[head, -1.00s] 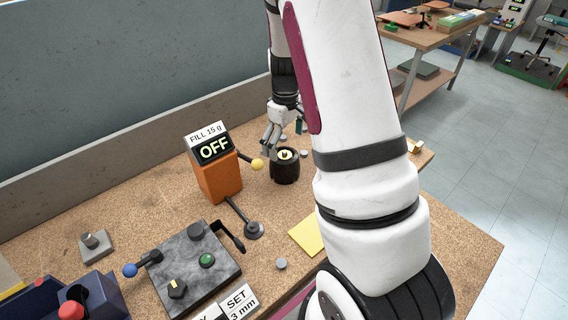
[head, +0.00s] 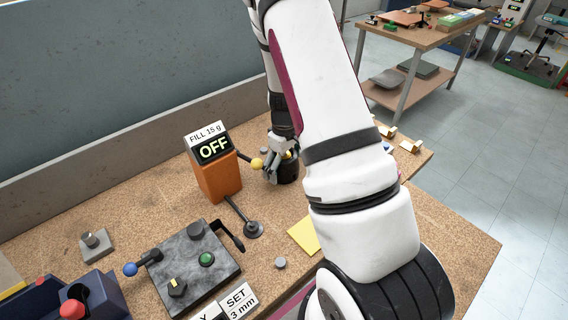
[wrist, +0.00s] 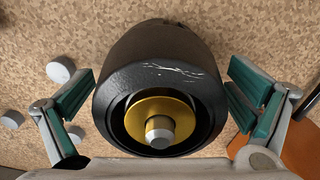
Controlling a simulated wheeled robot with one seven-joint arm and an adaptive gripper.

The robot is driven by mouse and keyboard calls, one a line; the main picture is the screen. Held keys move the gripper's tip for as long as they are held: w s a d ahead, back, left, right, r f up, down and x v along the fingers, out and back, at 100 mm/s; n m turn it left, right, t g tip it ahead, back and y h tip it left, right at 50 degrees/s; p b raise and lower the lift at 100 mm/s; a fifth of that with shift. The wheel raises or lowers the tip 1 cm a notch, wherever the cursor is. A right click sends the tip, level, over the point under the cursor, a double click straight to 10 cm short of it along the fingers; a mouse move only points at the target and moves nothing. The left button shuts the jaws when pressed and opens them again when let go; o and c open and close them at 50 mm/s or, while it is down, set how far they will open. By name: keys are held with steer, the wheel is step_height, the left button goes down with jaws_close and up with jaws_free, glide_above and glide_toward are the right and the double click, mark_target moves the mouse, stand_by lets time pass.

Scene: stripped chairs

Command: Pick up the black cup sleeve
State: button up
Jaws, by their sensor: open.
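The black cup sleeve (wrist: 165,68) is a thick dark ring with a scuffed rim. In the wrist view it fills the middle, around a brass-coloured disc (wrist: 135,118) with a pale knob at its centre. In the head view the sleeve (head: 289,172) stands on the cork-like bench, partly hidden by my gripper. My gripper (head: 273,160) is over its left side there. In the wrist view my open gripper (wrist: 160,105) has one green-padded finger on either side of the sleeve. A small gap seems to show at each finger; contact is not clear.
An orange box (head: 217,178) with an OFF display and a yellow-knobbed lever (head: 256,164) stands close left of the sleeve. A dark control plate (head: 193,268) and yellow square (head: 304,236) lie nearer. Small grey discs (wrist: 60,70) lie beside the sleeve.

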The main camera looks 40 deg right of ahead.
steer(key=c, duration=1.2)
